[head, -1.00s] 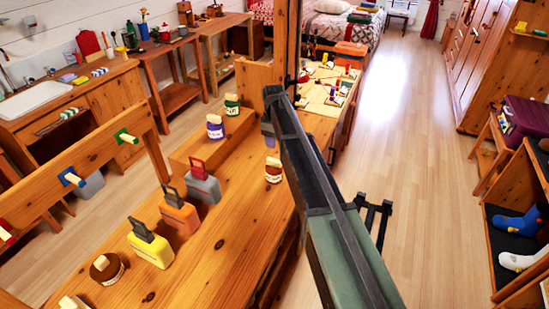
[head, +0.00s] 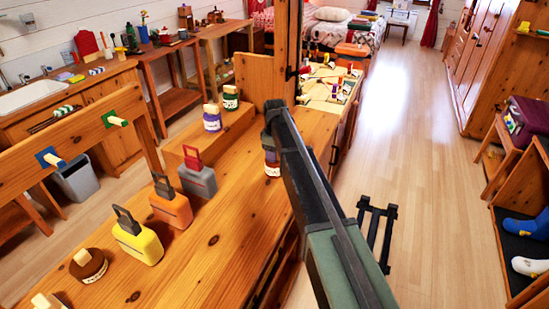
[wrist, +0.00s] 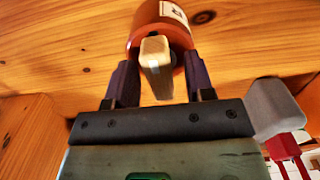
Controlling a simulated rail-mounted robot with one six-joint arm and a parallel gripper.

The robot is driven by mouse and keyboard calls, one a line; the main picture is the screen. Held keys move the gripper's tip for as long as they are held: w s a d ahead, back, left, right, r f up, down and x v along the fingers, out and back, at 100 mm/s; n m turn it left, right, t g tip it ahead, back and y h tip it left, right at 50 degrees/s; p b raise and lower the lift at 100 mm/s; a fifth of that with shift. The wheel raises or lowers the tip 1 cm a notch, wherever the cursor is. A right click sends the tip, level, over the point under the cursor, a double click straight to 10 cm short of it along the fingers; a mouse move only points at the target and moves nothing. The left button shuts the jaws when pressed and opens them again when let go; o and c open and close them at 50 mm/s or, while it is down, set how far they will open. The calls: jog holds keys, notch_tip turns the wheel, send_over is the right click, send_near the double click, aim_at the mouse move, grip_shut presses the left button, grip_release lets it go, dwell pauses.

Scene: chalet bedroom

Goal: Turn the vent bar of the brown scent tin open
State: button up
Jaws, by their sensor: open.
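The brown scent tin (head: 272,171) stands on the wooden bench top, partly hidden by my gripper (head: 270,147). In the wrist view the orange-brown tin (wrist: 177,34) has a white label and a cream vent bar (wrist: 156,66) across its top. My gripper (wrist: 159,84) is open, with one dark finger on each side of the bar. Gaps show between bar and fingers; I see no contact. The bar runs roughly along the picture's vertical, between the fingers.
A grey padlock with a red shackle (head: 198,178) stands left of the tin, with orange (head: 171,209) and yellow (head: 140,243) ones nearer. Purple (head: 212,119) and green (head: 231,98) tins stand on a raised block. Another brown round piece (head: 89,266) is at front left.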

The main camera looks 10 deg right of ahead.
jog(key=shift+r, duration=0.1)
jog(key=shift+c, duration=0.5)
grip_shut()
jog(key=shift+m, duration=0.3)
jog(key=m, duration=0.8)
jog(key=shift+m, duration=0.4)
jog(key=m, duration=0.4)
jog(key=shift+m, duration=2.2)
